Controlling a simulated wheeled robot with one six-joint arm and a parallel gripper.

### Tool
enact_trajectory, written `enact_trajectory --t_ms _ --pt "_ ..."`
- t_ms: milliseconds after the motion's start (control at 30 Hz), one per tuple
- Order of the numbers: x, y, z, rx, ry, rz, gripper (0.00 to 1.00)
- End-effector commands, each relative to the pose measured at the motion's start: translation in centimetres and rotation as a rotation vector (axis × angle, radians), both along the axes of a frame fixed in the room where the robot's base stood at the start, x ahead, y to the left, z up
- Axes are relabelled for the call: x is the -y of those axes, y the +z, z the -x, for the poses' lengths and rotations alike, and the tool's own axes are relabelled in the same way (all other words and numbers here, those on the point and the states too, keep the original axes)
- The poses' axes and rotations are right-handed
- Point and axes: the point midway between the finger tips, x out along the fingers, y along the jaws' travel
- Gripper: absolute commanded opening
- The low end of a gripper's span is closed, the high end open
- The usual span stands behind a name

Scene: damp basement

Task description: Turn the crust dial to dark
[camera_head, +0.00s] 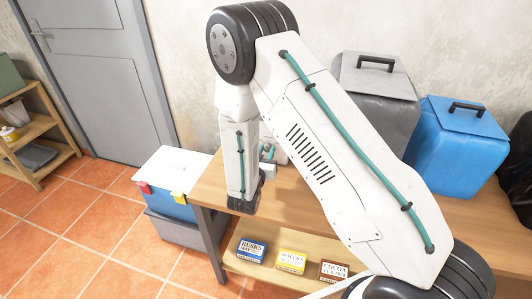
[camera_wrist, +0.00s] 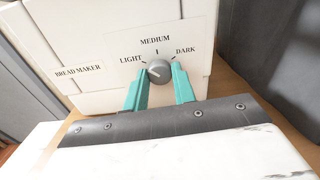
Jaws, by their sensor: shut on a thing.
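In the wrist view, the bread maker (camera_wrist: 110,40) is a white box labelled BREAD MAKER. Its crust dial (camera_wrist: 160,71) is a small round grey knob, with LIGHT marked at left, MEDIUM above and DARK at right. A pale line on the dial seems to point left, toward the LIGHT side; its exact angle is hard to tell. My gripper (camera_wrist: 160,78) has teal fingers on the left and right of the dial and is shut on it. In the head view, my arm hides most of the bread maker and the dial.
The wooden bench (camera_head: 290,200) holds a grey container (camera_head: 375,95) and a blue container (camera_head: 460,150) at right. Small boxes, including one labelled RUSKS (camera_head: 251,250), stand on the lower shelf. A blue cooler with a white lid (camera_head: 173,175) is left of the bench. Tiled floor is open farther left.

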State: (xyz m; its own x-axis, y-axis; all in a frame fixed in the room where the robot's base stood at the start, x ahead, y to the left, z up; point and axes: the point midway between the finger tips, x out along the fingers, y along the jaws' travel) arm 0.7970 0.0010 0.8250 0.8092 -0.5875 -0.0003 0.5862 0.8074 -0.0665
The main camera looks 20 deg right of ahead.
Motion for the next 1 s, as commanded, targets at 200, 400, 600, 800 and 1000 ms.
enact_trajectory --t_ms 200,400,600,800,1000 --pt "-0.02 0.0 0.04 0.116 0.0 -0.159 0.04" --pt "-0.02 -0.01 0.06 0.227 0.001 -0.313 0.04" --pt "0.0 -0.03 0.09 0.339 0.001 -0.467 0.04" --pt "0.02 -0.05 0.1 0.449 0.0 -0.62 0.04" --pt "0.03 -0.06 0.12 0.561 0.0 -0.774 0.04"
